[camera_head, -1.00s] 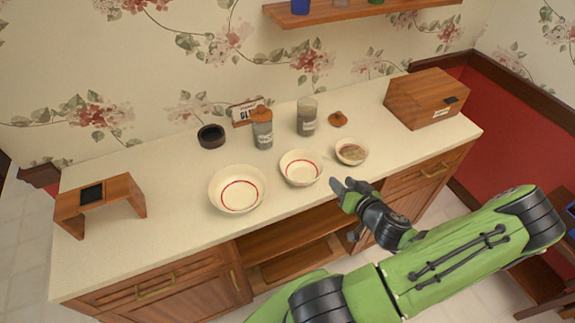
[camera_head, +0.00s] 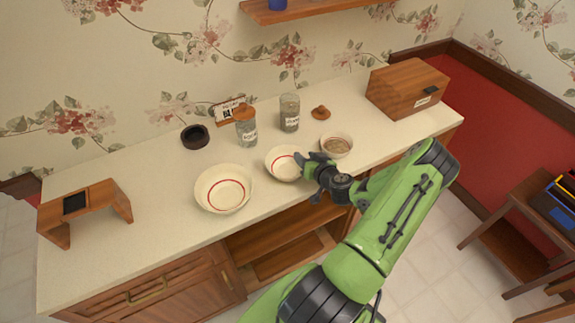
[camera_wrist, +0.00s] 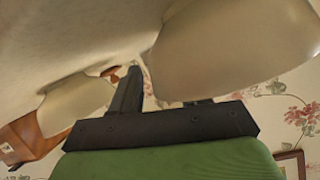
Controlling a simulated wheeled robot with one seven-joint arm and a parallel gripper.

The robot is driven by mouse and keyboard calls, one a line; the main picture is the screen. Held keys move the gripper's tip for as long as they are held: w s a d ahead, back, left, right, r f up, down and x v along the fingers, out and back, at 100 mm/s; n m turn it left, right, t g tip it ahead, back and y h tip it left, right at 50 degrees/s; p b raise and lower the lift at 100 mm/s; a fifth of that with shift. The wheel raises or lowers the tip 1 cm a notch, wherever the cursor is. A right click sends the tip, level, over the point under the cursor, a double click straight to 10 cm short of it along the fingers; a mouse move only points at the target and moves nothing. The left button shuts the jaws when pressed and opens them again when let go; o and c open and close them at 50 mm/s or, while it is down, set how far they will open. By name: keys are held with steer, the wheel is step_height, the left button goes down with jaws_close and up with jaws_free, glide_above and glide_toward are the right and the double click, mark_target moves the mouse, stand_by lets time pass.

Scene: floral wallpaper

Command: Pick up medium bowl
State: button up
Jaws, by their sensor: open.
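The medium bowl (camera_head: 280,164), cream with a red ring inside, stands on the counter between a larger and a smaller bowl. My gripper (camera_head: 306,161) is open at its right side and covers part of its right rim. In the wrist view, the pale bowl wall (camera_wrist: 230,50) fills the upper right, very close to the gripper (camera_wrist: 165,90). One dark finger shows left of that wall; the other is mostly hidden behind it. I cannot tell whether the fingers touch the bowl.
The large bowl (camera_head: 222,205) is to the left. The small filled bowl (camera_head: 337,146) is just right of my gripper. Two jars (camera_head: 246,130) (camera_head: 289,114), a dark round dish (camera_head: 195,137) and a wooden box (camera_head: 407,92) stand behind. The counter's left part is clear around a small wooden stand (camera_head: 84,203).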

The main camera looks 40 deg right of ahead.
jaws_close()
